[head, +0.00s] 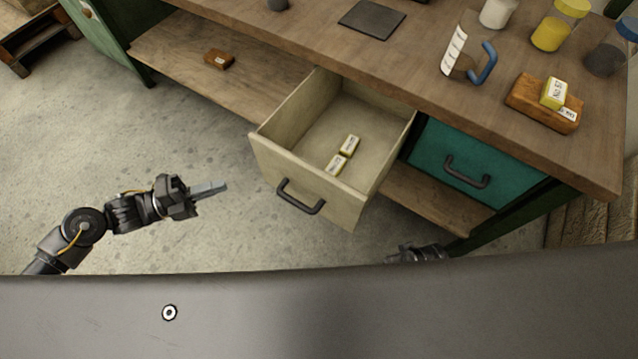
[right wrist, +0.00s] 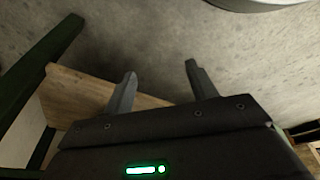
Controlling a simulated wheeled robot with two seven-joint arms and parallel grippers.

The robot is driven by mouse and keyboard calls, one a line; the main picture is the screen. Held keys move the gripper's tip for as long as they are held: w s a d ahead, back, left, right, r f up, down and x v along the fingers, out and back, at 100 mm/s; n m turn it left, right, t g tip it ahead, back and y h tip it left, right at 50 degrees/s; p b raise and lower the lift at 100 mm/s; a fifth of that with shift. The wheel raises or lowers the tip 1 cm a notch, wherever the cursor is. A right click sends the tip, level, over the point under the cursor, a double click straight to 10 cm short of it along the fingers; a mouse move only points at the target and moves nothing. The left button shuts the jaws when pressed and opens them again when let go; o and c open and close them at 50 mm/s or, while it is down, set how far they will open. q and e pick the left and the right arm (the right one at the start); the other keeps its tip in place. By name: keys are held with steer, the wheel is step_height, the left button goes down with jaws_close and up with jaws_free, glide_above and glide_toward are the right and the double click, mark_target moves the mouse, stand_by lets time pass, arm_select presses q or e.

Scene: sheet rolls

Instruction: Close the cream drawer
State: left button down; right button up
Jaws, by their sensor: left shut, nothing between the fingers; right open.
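The cream drawer (head: 308,187) is pulled out from under the workbench in the head view, with a dark bar handle (head: 301,197) on its front. Two small yellow-and-white boxes (head: 343,155) lie inside it. My left gripper (head: 222,187) is shut and empty, left of the drawer front and apart from it, pointing right towards it. My right gripper (right wrist: 155,82) is open and empty in the right wrist view, with a wooden shelf board and concrete floor beyond its fingers. In the head view only part of the right arm shows, low behind my body edge.
A shut teal drawer (head: 475,165) sits right of the cream one. The workbench top (head: 420,75) holds a blue-handled item (head: 484,62), jars and a wooden block (head: 541,108) with small boxes. A brown block (head: 219,59) lies on the lower shelf. The floor by my left gripper is clear.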

arm_select(q)
steer(key=s+r+m+g+h, duration=0.1)
steer(key=s+m+g, duration=0.1)
steer(key=s+m, duration=0.1)
glide_toward(292, 171)
steer(key=s+d, duration=0.2)
steer(key=d, duration=0.1)
steer(key=shift+w+d+r+p, duration=0.2)
steer(key=shift+w+d+p, duration=0.2)
steer(key=shift+w+d, duration=0.9)
steer(key=shift+w, duration=0.25)
arm_select(e)
steer(key=shift+s+f, duration=0.1)
steer(key=shift+f, duration=0.8)
